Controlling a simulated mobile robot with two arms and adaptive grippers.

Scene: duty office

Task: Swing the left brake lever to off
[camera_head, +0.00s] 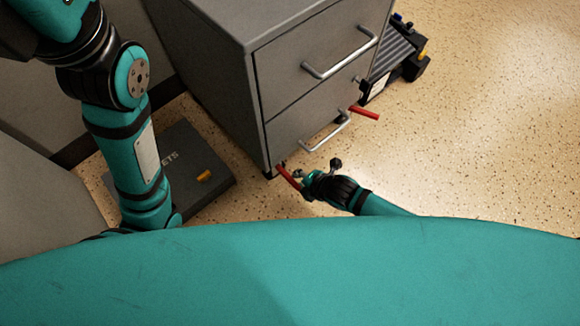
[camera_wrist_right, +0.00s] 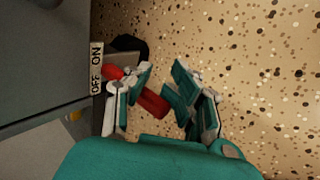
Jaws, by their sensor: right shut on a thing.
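The left brake lever (camera_head: 286,175) is a red bar low at the near front corner of the grey drawer cabinet (camera_head: 220,85). It also shows in the right wrist view (camera_wrist_right: 153,103), slanting out from the cabinet beside a white OFF/ON label (camera_wrist_right: 97,70). My right gripper (camera_head: 300,180) is shut on this lever; in the wrist view its fingers (camera_wrist_right: 160,82) sit either side of the bar and hide part of it. A second red lever (camera_head: 366,113) sticks out at the cabinet's other front corner. My left arm comes in from the left; its gripper is hidden.
Two drawers with metal handles (camera_head: 342,55) face the right gripper; the lower handle is close above it. A dark flat box (camera_head: 215,172) with an orange tab lies left of the cabinet. A black ribbed device (camera_head: 395,60) stands behind. Speckled floor at right is clear.

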